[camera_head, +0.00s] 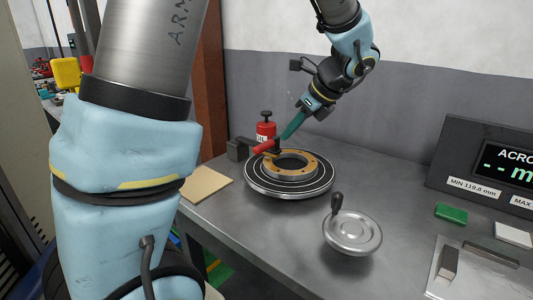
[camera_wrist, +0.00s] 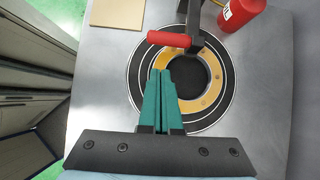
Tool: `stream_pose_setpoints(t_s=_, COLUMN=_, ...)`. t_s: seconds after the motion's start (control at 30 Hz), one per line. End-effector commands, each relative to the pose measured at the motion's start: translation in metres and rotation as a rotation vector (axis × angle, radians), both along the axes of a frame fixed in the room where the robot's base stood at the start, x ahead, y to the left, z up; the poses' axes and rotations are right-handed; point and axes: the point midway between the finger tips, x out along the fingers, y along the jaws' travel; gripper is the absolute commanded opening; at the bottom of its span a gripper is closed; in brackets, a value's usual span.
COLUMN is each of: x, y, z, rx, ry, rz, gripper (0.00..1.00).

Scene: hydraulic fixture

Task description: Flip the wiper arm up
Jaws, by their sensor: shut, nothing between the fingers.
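The wiper arm is a dark arm (camera_wrist: 195,22) with a red grip (camera_wrist: 170,39). In the head view its red grip (camera_head: 264,147) lies low over the back left of a brass ring (camera_head: 318,164) on a round black turntable (camera_head: 262,184). A dark block (camera_head: 238,150) sits at the turntable's back left edge. My gripper (camera_head: 286,136) has green fingers, pressed together and empty, pointing down beside the wiper arm. In the wrist view the fingertips (camera_wrist: 161,72) are over the ring's left side, just short of the red grip. I cannot tell whether they touch the arm.
A red can (camera_head: 266,131) stands behind the turntable. A tan square plate (camera_head: 205,184) lies to its left. A display (camera_head: 490,170), a green block (camera_head: 451,213) and a metal plate (camera_head: 480,272) are farther right.

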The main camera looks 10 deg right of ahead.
Motion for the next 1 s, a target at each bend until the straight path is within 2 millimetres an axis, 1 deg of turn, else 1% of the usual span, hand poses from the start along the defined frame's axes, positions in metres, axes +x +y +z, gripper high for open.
stream_pose_setpoints(t_s=0.03, x=0.0, y=-0.004, z=0.0, rx=0.015, ry=-0.001, rz=-0.023, gripper=0.0)
stream_pose_setpoints(t_s=0.13, x=0.001, y=-0.007, z=0.002, rx=0.026, ry=-0.003, rz=-0.041, gripper=0.0)
stream_pose_setpoints(t_s=0.4, x=0.001, y=-0.006, z=0.002, rx=0.026, ry=-0.002, rz=-0.038, gripper=0.0)
stream_pose_setpoints(t_s=0.53, x=0.004, y=-0.003, z=-0.003, rx=0.027, ry=0.0, rz=-0.036, gripper=0.0)
stream_pose_setpoints(t_s=0.67, x=0.011, y=0.005, z=-0.017, rx=0.027, ry=0.0, rz=-0.034, gripper=0.0)
stream_pose_setpoints(t_s=0.8, x=0.022, y=0.016, z=-0.038, rx=0.029, ry=0.001, rz=-0.035, gripper=0.0)
stream_pose_setpoints(t_s=1.0, x=0.036, y=0.029, z=-0.064, rx=0.026, ry=0.0, rz=-0.034, gripper=0.0)
